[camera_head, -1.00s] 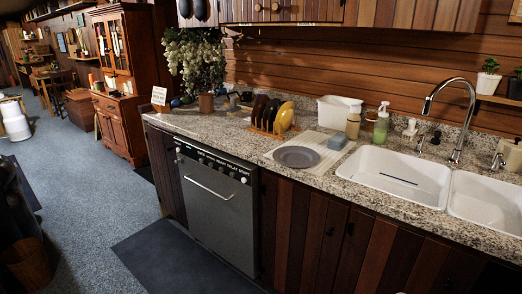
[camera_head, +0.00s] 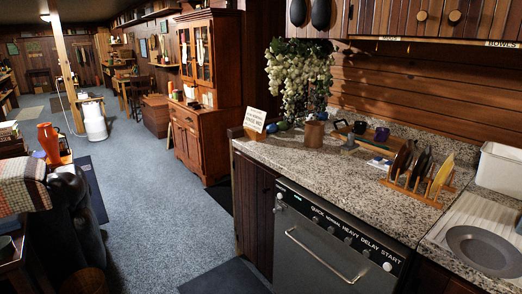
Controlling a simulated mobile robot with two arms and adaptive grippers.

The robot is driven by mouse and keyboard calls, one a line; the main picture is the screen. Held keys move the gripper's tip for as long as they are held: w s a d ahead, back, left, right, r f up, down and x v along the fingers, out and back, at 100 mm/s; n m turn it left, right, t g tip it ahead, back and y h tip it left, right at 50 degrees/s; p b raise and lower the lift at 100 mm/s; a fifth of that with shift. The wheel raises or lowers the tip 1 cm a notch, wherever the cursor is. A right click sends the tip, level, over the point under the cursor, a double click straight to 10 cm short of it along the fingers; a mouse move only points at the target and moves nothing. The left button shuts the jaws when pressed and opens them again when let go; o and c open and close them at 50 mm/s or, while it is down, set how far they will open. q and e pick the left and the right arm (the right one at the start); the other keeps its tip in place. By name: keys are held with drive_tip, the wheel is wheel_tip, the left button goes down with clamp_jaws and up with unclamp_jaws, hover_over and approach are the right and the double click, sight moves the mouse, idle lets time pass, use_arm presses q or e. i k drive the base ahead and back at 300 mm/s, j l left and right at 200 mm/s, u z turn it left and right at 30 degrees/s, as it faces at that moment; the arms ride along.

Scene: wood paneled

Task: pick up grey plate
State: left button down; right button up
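The grey plate (camera_head: 484,250) lies flat at the lower right, near the front edge of the granite counter. It rests on or at the edge of a light ribbed drying mat (camera_head: 483,213), just right of the dishwasher. Nothing is on the plate. Neither of my grippers shows in the head view.
A wooden rack (camera_head: 411,187) with several upright plates stands behind and left of the grey plate. A white bin (camera_head: 499,168) stands at the right edge. The carpet (camera_head: 155,205) at left is open floor.

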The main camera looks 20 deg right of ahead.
sight(487, 252)
drive_tip(key=i+z, duration=0.7)
drive_tip(key=z, duration=0.15)
drive_tip(key=i+j+z, duration=0.25)
drive_tip(key=z, duration=0.15)
drive_tip(key=i+j+z, duration=0.4)
drive_tip(key=k+l, duration=0.05)
drive_tip(key=k, duration=0.05)
